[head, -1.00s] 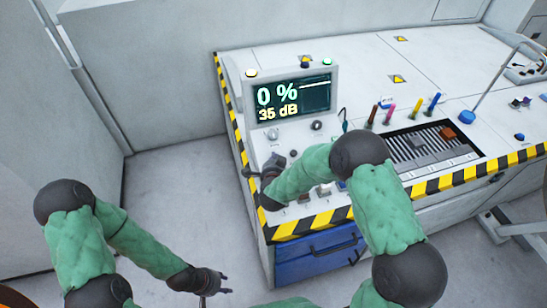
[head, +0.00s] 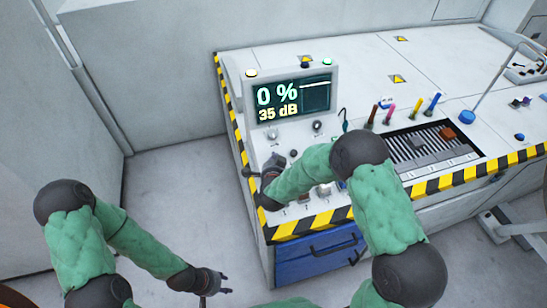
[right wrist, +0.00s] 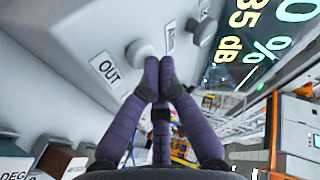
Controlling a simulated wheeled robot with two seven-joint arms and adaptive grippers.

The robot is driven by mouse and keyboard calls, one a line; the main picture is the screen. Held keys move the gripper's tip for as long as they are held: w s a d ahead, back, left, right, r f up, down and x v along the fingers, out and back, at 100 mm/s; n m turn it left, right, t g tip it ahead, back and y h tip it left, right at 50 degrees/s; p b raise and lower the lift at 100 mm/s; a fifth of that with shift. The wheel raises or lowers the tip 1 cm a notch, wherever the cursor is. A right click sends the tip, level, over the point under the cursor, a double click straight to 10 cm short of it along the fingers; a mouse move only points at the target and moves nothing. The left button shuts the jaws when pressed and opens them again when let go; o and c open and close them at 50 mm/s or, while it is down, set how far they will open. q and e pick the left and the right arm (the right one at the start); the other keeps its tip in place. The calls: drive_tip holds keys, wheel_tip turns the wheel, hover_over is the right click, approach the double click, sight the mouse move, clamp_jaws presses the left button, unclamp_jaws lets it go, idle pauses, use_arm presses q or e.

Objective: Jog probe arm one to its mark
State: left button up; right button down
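The console screen (head: 292,98) reads "0 %" and "35 dB" with a pale trace at its upper right. My right gripper (head: 270,166) is at the left side of the console's control panel. In the right wrist view its dark fingers (right wrist: 160,62) are drawn together, with nothing visible between them. Their tips are at a round pale knob or button (right wrist: 140,50) beside an "OUT" label (right wrist: 108,70); I cannot tell whether they touch it. My left gripper (head: 217,286) hangs empty with its fingers apart, left of the console. I cannot identify probe arm one or its mark.
Several coloured pens (head: 412,107) stand behind a slotted tray (head: 405,147). Yellow-black striped edging (head: 320,220) borders the console above a blue drawer (head: 318,254). The floor left of it is clear.

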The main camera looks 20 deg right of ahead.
idle(0.5)
drive_tip(key=shift+s+r+p, duration=0.35)
drive_tip(key=shift+r+p, duration=0.25)
drive_tip(key=shift+r, duration=0.2)
drive_tip(key=r+p, duration=0.1)
drive_tip(key=s+r+p, duration=0.1)
drive_tip(key=r, duration=0.1)
drive_tip(key=s+r+p, duration=0.1)
drive_tip(key=shift+r, duration=0.3)
idle(1.6)
